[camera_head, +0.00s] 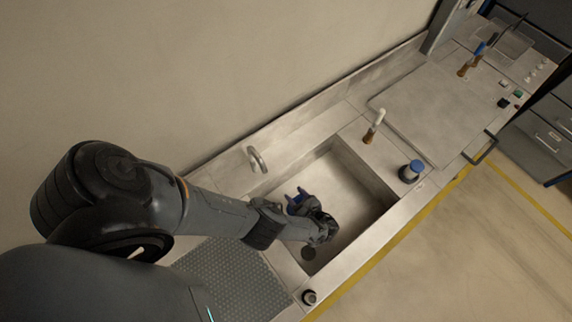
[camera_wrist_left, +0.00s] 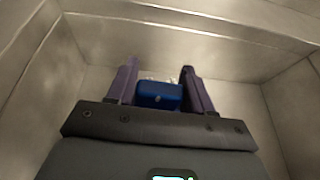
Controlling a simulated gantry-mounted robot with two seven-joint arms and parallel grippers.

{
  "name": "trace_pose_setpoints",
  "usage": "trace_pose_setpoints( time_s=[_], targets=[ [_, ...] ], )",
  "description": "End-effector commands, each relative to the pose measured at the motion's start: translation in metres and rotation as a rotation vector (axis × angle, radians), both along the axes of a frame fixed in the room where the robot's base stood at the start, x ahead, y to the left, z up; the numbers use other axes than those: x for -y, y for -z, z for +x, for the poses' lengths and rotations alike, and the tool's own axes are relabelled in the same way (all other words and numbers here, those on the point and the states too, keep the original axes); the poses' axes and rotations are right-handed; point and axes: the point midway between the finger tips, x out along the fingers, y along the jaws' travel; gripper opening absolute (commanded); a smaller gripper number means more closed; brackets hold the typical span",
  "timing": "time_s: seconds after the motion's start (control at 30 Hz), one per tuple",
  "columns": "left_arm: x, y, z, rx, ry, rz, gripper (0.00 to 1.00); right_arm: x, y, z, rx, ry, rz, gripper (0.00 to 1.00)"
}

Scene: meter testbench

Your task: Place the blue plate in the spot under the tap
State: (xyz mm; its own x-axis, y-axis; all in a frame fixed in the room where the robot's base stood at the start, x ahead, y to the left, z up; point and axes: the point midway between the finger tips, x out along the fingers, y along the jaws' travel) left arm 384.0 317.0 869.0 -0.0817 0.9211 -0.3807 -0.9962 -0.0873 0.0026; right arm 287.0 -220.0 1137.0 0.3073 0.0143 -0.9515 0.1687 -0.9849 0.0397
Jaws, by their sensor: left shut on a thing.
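My left gripper (camera_head: 297,197) reaches into the sink (camera_head: 352,188), its fingers toward the tap side. In the left wrist view, its two purple fingers (camera_wrist_left: 160,70) stand on either side of the blue plate (camera_wrist_left: 160,95) and are shut on it. The plate shows there as a small, box-like blue piece. The tap (camera_head: 257,160) rises from the rim at the back left of the sink, apart from the gripper. My right gripper is not in view.
Sink walls surround the gripper.

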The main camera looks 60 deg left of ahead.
Motion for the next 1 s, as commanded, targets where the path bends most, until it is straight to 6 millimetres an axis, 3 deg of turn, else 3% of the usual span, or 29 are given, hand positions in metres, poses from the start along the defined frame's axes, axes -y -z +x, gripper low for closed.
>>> trace_pose_setpoints(
  time_s=[0.1, 0.4, 0.63, 1.0],
  targets=[
    [-0.013, 0.017, -0.032, 0.000, -0.163, -0.001, 0.00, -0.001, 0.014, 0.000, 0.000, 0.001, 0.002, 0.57],
    [-0.021, 0.028, -0.078, 0.003, -0.381, -0.002, 0.00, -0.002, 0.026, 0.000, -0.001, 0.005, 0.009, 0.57],
    [-0.022, 0.038, -0.091, 0.003, -0.438, -0.001, 0.00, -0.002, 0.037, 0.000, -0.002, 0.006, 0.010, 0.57],
    [-0.023, 0.071, -0.092, 0.005, -0.442, -0.001, 0.00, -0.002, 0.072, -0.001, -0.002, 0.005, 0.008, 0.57]
  ],
)
